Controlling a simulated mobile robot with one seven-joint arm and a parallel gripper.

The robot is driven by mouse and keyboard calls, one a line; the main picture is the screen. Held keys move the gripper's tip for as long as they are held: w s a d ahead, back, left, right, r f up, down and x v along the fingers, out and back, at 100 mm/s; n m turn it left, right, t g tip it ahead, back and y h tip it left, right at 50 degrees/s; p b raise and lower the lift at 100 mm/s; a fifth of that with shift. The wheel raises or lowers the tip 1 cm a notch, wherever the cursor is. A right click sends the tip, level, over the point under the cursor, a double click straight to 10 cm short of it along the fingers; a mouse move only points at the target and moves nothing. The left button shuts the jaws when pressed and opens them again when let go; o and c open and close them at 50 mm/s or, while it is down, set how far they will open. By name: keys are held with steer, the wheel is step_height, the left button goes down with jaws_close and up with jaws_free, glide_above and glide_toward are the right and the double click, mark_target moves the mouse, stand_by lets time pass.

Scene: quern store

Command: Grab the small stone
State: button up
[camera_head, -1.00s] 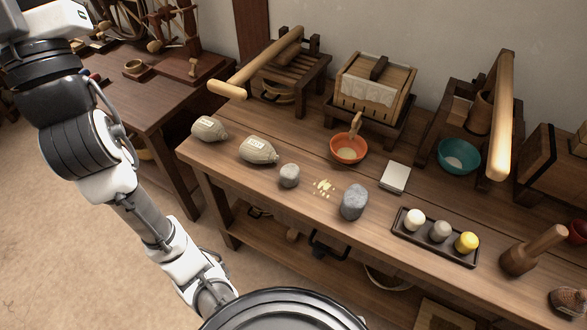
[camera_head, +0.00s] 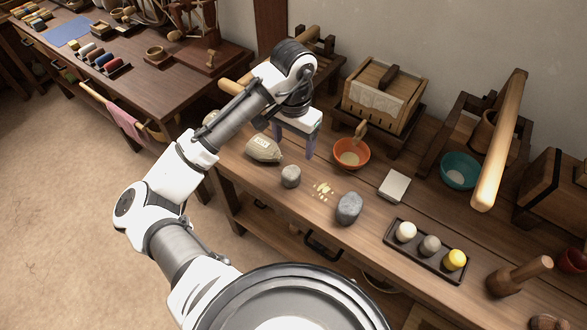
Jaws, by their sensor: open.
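The small stone (camera_head: 291,176) is a pale grey, rounded lump standing near the front edge of the wooden workbench (camera_head: 300,222). A larger, darker grey stone (camera_head: 349,208) stands to its right, with yellowish crumbs (camera_head: 322,190) between them. My gripper (camera_head: 294,143) hangs above the bench, fingers pointing down. In the picture it is just above the small stone and apart from it. It is open, with nothing seen between its fingers. My forearm hides part of the bench's left end.
A tied sack (camera_head: 263,149) lies left of the small stone. An orange bowl (camera_head: 351,154) stands behind, right of my gripper. A white slab (camera_head: 394,186) and a dark tray (camera_head: 428,262) with three coloured pieces lie further right. A wooden press (camera_head: 385,85) stands at the back.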

mark_target(292, 170)
step_height(292, 170, down, 8)
steer(key=shift+f+b, duration=0.1)
steer(key=shift+b, duration=0.25)
steer(key=shift+w+a+f+p, duration=0.15)
steer(key=shift+f+p, duration=0.25)
steer(key=shift+f, duration=2.25)
steer(key=c, duration=1.2)
steer(key=shift+c, duration=0.3)
steer(key=shift+r, duration=0.2)
